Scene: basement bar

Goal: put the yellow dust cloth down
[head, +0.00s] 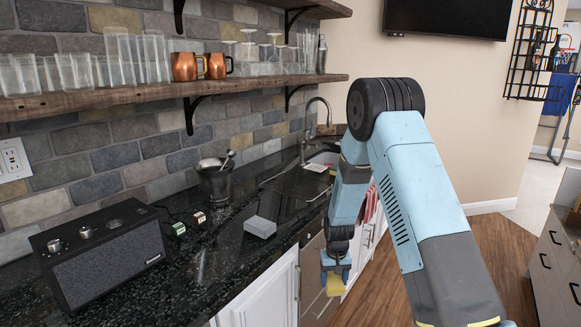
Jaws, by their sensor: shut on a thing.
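The yellow dust cloth (335,285) shows as a small yellow patch at the lower end of my arm. My gripper (336,268) is shut on it and holds it in front of the lower cabinets, beside the front edge of the black counter (215,262). The cloth appears below the counter top and apart from it. The fingers are small and partly hidden, so the exact grip on the cloth is hard to see.
A black speaker (103,254), a grey box (260,227), two small blocks and a dark bucket (216,182) stand on the counter. The sink and faucet (309,125) are farther back. Shelves with glasses and copper mugs hang above. Bare counter lies around the grey box.

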